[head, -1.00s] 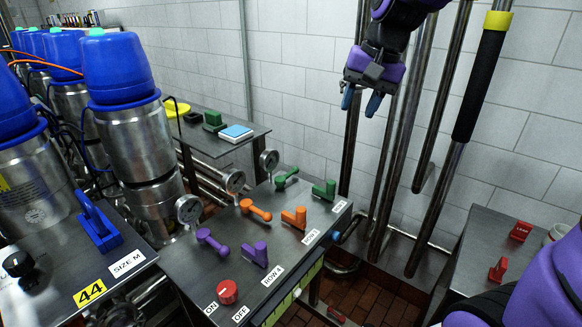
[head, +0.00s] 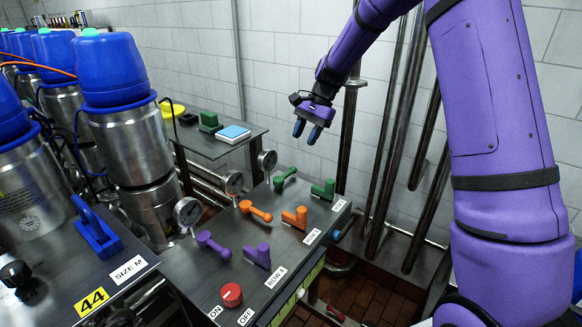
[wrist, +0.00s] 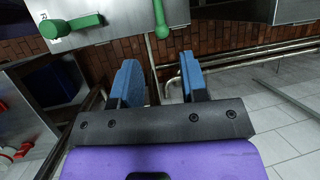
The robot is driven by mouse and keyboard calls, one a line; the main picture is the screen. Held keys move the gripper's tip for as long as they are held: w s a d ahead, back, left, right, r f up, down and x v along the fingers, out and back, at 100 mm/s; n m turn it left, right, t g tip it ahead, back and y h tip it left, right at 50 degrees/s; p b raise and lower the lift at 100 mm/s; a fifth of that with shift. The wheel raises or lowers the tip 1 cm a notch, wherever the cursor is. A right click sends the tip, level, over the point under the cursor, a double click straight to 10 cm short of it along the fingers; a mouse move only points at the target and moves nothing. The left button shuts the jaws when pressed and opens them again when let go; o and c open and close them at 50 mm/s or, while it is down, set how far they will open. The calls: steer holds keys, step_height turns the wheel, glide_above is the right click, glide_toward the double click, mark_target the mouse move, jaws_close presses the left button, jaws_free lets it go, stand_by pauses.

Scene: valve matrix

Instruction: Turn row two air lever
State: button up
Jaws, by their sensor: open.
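The steel valve panel (head: 215,275) carries pairs of levers: purple (head: 212,244) and (head: 258,256), orange (head: 256,211) and (head: 296,217), green (head: 285,178) and (head: 323,189). In each pair, one lever is round-ended and one is blocky. The label by the purple pair seems to read ROW 4; the other row labels are too small to read surely, so I cannot tell which pair is row two. My gripper (head: 307,133) is open and empty, above and behind the green pair. The wrist view shows both blue fingers (wrist: 158,75) apart, with green levers (wrist: 73,25) and (wrist: 161,20) beyond them.
A red ON/OFF knob (head: 231,295) sits at the panel's near end. Gauges (head: 188,211) line its left side. Steel kegs with blue caps (head: 108,68) stand at left. Vertical pipes (head: 400,120) rise along the tiled wall behind.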

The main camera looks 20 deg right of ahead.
mark_target(290, 171)
steer(key=x, duration=1)
steer(key=shift+f, duration=0.15)
steer(key=shift+c, duration=0.4)
jaws_close()
